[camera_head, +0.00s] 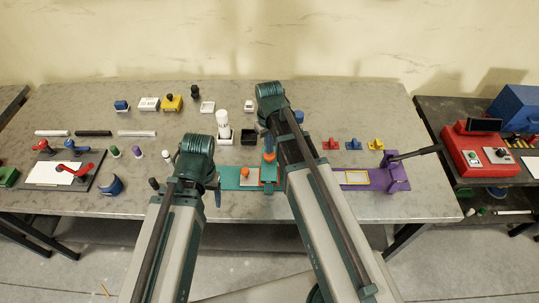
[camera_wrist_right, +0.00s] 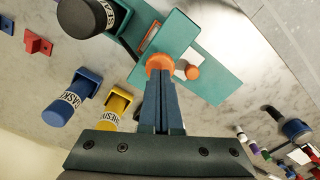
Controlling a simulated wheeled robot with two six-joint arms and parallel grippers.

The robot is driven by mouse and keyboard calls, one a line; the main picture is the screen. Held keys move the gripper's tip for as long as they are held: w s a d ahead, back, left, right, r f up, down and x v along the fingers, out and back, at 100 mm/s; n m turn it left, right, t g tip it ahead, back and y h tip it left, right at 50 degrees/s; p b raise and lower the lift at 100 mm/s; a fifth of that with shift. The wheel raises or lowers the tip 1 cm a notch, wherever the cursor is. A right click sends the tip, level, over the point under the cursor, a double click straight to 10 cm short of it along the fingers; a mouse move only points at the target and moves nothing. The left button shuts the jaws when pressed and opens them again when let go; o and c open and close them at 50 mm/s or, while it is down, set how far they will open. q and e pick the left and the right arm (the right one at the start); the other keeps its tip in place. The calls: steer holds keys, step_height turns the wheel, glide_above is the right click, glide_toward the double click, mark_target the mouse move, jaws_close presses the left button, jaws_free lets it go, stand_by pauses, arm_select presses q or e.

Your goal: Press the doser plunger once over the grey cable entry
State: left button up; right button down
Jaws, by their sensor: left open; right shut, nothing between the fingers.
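A round orange knob, which looks like the doser plunger (camera_head: 268,157), stands over the teal plate (camera_head: 229,178). It also shows in the right wrist view (camera_wrist_right: 160,62). My right gripper (camera_head: 267,150) is shut and empty, pointing down with its blue fingertips at the knob; I cannot tell whether they touch. The fingers (camera_wrist_right: 160,75) hide part of the knob in the right wrist view. I cannot pick out the grey cable entry. My left gripper (camera_head: 217,191) is open near the plate's left end.
A purple plate (camera_head: 375,182) with a dark lever clamp lies at right. Red (camera_head: 330,143), blue (camera_head: 355,144) and yellow (camera_head: 376,144) parts lie behind it. A white bottle (camera_head: 222,122) stands behind the teal plate. A black cylinder (camera_wrist_right: 90,15) is close to the right gripper.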

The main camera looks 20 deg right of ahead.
steer(key=shift+f+b, duration=1.3)
steer(key=shift+f, duration=0.1)
steer(key=shift+r, duration=0.1)
step_height(320, 180, up, 9)
steer(key=p, duration=0.9)
steer(key=shift+s+a+f, duration=0.1)
steer(key=shift+a+f, duration=0.05)
steer(key=shift+f, duration=0.15)
steer(key=s+a+f+n+h+b, duration=0.1)
steer(key=s+a+f+b, duration=0.9)
steer(key=s+f+b, duration=0.3)
steer(key=shift+s, duration=0.55)
